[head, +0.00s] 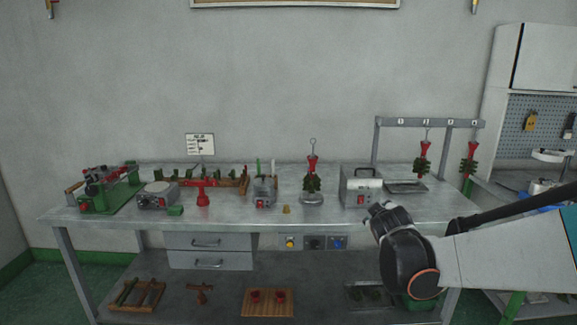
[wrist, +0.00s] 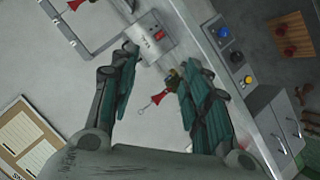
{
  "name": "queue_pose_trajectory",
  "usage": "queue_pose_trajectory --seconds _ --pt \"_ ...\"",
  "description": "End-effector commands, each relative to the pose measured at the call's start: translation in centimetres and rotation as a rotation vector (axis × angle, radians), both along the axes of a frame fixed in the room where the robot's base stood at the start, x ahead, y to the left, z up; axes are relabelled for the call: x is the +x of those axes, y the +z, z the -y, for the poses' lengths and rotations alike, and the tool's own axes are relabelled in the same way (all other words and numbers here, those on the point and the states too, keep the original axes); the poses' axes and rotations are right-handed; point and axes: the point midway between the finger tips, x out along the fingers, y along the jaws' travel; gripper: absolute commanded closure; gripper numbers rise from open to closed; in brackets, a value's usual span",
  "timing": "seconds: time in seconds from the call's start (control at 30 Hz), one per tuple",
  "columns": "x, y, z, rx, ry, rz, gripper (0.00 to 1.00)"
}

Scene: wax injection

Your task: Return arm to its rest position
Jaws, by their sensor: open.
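My arm reaches in from the right in the head view, and my gripper (head: 378,212) is over the front right part of the grey workbench (head: 240,208). In the wrist view my gripper (wrist: 158,75) has its two dark green fingers spread wide apart, with nothing held between them. Beyond the fingers, a red-topped wax tree with a wire hook (wrist: 158,98) shows partly behind the right finger. In the head view this wax tree (head: 312,175) stands upright on a round base, left of my gripper and apart from it.
A grey box machine (head: 360,187) stands just behind my gripper. A hook rack (head: 428,123) with two hanging wax trees (head: 424,160) is at the back right. A green clamp device (head: 108,190) and a red stand (head: 203,193) are at left. The lower shelf holds trays.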

Motion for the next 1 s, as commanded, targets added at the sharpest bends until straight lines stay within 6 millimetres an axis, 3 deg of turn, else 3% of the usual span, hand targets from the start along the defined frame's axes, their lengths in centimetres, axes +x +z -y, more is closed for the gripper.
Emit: queue_pose_trajectory --seconds 0.03,0.2,0.43,0.8,1.0 --pt "-1.9 0.6 0.0 0.034 -0.015 -0.017 0.57" --pt "-7.6 1.7 -0.3 0.151 -0.066 -0.074 0.57" --pt "-15.8 1.8 -1.2 0.307 -0.133 -0.159 0.57" --pt "-29.0 -0.9 -3.7 0.548 -0.228 -0.308 0.57" --pt "-34.0 -2.8 -4.9 0.639 -0.263 -0.371 0.57"
